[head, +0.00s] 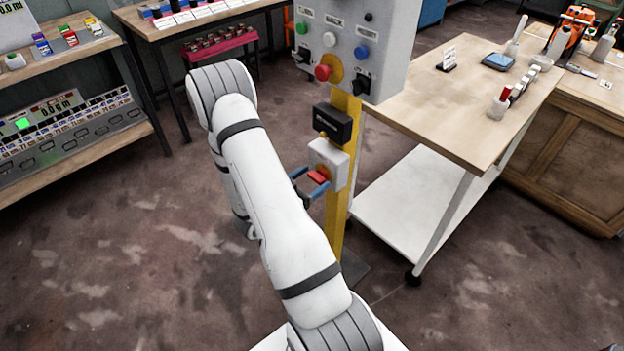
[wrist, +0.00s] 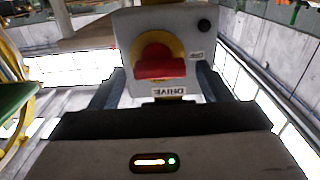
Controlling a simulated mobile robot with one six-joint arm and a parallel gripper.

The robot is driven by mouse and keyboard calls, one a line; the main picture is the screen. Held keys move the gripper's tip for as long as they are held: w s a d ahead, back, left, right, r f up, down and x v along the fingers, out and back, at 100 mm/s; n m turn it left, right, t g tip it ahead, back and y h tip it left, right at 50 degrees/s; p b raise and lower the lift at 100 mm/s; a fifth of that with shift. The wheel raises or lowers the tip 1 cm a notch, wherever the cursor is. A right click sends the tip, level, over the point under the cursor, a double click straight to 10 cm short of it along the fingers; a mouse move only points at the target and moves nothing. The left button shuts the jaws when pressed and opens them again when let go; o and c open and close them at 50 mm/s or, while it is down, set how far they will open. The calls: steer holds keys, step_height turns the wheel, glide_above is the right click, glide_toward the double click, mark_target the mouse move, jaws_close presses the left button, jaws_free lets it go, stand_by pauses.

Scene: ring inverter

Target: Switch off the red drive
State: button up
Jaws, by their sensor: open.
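The red drive switch (head: 318,176) is a red handle on a grey-white box (head: 337,157) on the yellow post. In the wrist view the red handle (wrist: 160,66) lies crosswise on a round yellow plate, with an upside-down DRIVE label (wrist: 168,90) beside it. My gripper (head: 310,183) is open, with its blue fingers on either side of the handle. In the wrist view my gripper (wrist: 158,82) shows a gap between each finger and the handle. I cannot tell how close the fingertips are to the box face.
Above the switch, a black box (head: 333,123) and a grey control panel (head: 345,45) with knobs and buttons sit on the yellow post (head: 336,215). A wooden-topped cart (head: 460,100) stands close on the right. Shelves (head: 70,150) stand at left. The floor at front left is clear.

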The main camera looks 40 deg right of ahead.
steer(key=a, duration=0.7)
steer(key=shift+s+a, duration=0.2)
steer(key=shift+s, duration=0.1)
